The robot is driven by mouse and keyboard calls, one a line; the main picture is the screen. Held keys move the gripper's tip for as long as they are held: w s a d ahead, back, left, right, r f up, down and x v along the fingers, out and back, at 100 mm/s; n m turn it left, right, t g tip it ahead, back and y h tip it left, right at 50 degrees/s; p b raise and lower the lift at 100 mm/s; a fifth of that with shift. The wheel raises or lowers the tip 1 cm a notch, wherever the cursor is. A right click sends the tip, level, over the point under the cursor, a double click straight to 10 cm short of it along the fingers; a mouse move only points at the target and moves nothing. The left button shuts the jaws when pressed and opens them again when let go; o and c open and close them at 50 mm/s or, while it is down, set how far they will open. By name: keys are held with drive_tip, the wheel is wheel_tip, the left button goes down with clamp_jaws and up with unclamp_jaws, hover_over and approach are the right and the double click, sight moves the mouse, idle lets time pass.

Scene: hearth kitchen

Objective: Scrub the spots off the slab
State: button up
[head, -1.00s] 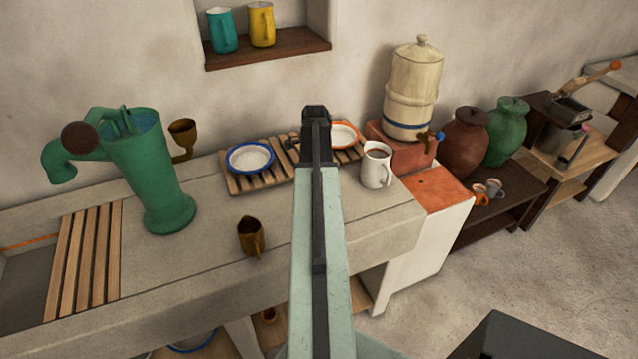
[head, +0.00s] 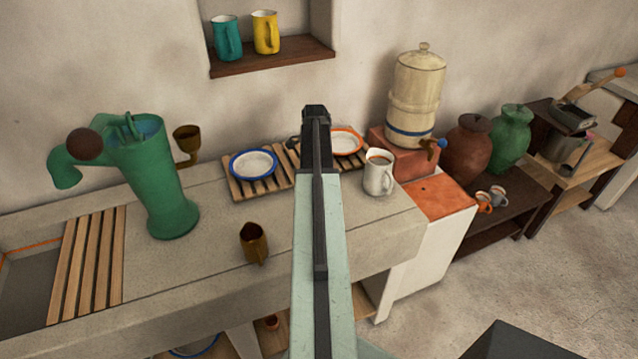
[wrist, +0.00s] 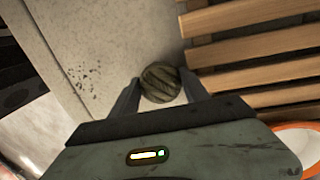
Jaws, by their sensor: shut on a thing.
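The stone slab (head: 190,265) is the pale grey counter along the wall in the head view; it also shows in the wrist view (wrist: 120,30). A cluster of small dark spots (wrist: 86,80) lies on it at the left of the wrist view. I cannot make the spots out in the head view. My gripper (wrist: 160,88) is shut on a round, dark olive, ridged scrubber (wrist: 160,82). The scrubber is over the slab, to the right of the spots; I cannot tell whether it touches. In the head view my arm hides the gripper and scrubber.
A brown jug (head: 253,243) and a green pump (head: 160,190) stand to the left.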

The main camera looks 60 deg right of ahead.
drive_tip(key=shift+t+h, duration=0.4)
drive_tip(key=shift+h, duration=0.1)
drive_tip(key=w+r+p, duration=0.1)
drive_tip(key=w+d+r+p, duration=0.1)
drive_tip(key=r+p, duration=0.1)
drive_tip(key=w+d+r+p, duration=0.1)
drive_tip(key=shift+w+d+r+p, duration=0.15)
drive_tip(key=shift+w+r+p, duration=0.15)
drive_tip(key=shift+r+p, duration=0.1)
drive_tip(key=shift+c, duration=1.4)
drive_tip(key=shift+s+r+p, duration=0.35)
drive_tip(key=shift+r, duration=0.1)
wheel_tip(320, 180, up, 3)
drive_tip(key=p, duration=0.3)
